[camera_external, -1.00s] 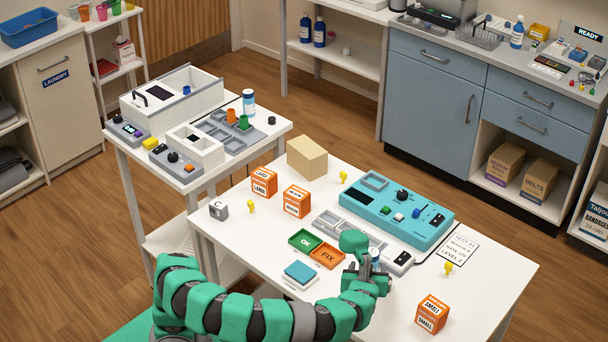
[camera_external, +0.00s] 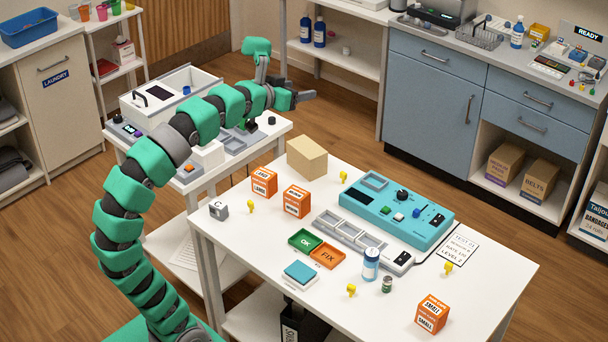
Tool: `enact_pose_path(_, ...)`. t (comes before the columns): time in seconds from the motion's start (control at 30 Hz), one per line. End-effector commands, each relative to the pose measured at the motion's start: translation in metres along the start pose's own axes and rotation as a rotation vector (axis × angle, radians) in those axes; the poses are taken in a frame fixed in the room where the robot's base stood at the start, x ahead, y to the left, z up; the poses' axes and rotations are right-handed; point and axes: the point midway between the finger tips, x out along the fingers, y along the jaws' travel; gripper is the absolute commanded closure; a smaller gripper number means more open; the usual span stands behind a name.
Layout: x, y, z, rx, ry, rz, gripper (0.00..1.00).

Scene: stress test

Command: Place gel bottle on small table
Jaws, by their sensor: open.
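A white bottle with a blue label (camera_external: 371,264) stands upright on the large white table (camera_external: 455,325), near its front right part. A smaller dark bottle (camera_external: 387,285) stands just beside it. The labels are too small to read, so I cannot tell which bottle is the gel bottle. My gripper (camera_external: 284,72) is open and appears empty, raised above the back right part of the small white table (camera_external: 282,131) at the left. My arm hides part of that table's top, including where another white bottle stood.
The small table holds a sink unit (camera_external: 150,110), a grey tray (camera_external: 234,145) and control boxes. The large table holds orange boxes (camera_external: 297,201), a teal console (camera_external: 395,215), OK and FIX trays (camera_external: 327,256) and yellow pegs.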

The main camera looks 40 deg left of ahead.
Motion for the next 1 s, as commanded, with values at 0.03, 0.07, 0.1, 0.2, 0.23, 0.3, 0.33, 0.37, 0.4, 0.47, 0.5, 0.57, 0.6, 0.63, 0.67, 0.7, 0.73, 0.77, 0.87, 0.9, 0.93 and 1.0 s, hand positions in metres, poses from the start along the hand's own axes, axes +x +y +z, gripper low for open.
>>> enact_pose_path(0.03, -0.009, -0.010, -0.009, 0.008, 0.026, 0.000, 0.40)
enact_pose_path(0.07, -0.012, -0.014, -0.012, 0.013, 0.036, 0.001, 0.35)
enact_pose_path(0.1, -0.015, -0.017, -0.015, 0.021, 0.046, 0.002, 0.35)
enact_pose_path(0.2, -0.018, -0.020, -0.018, 0.030, 0.055, 0.002, 0.35)
enact_pose_path(0.23, -0.017, -0.020, -0.018, 0.031, 0.054, 0.002, 0.35)
enact_pose_path(0.3, -0.017, -0.020, -0.017, 0.031, 0.054, 0.002, 0.35)
enact_pose_path(0.33, -0.017, -0.020, -0.017, 0.031, 0.053, 0.002, 0.35)
enact_pose_path(0.37, -0.017, -0.020, -0.017, 0.031, 0.053, 0.002, 0.35)
enact_pose_path(0.4, -0.017, -0.020, -0.017, 0.031, 0.053, 0.002, 0.35)
enact_pose_path(0.47, -0.017, -0.019, -0.017, 0.030, 0.053, 0.002, 0.35)
enact_pose_path(0.5, -0.017, -0.019, -0.017, 0.030, 0.053, 0.002, 0.35)
enact_pose_path(0.57, -0.015, -0.019, -0.016, 0.032, 0.050, 0.004, 0.35)
enact_pose_path(0.6, -0.012, -0.019, -0.012, 0.036, 0.040, 0.009, 0.35)
enact_pose_path(0.63, -0.007, -0.018, -0.007, 0.042, 0.027, 0.018, 0.35)
enact_pose_path(0.67, 0.000, -0.017, 0.001, 0.052, 0.007, 0.030, 0.35)
enact_pose_path(0.7, 0.012, -0.015, 0.015, 0.071, -0.027, 0.053, 0.35)
enact_pose_path(0.73, 0.023, -0.013, 0.029, 0.090, -0.058, 0.077, 0.35)
enact_pose_path(0.77, 0.035, -0.009, 0.045, 0.113, -0.094, 0.106, 0.35)
enact_pose_path(0.87, 0.074, 0.015, 0.117, 0.211, -0.228, 0.243, 0.35)
enact_pose_path(0.9, 0.085, 0.029, 0.148, 0.252, -0.278, 0.311, 0.35)
enact_pose_path(0.93, 0.092, 0.040, 0.173, 0.285, -0.316, 0.363, 0.35)
enact_pose_path(1.0, 0.099, 0.067, 0.223, 0.356, -0.382, 0.487, 0.35)
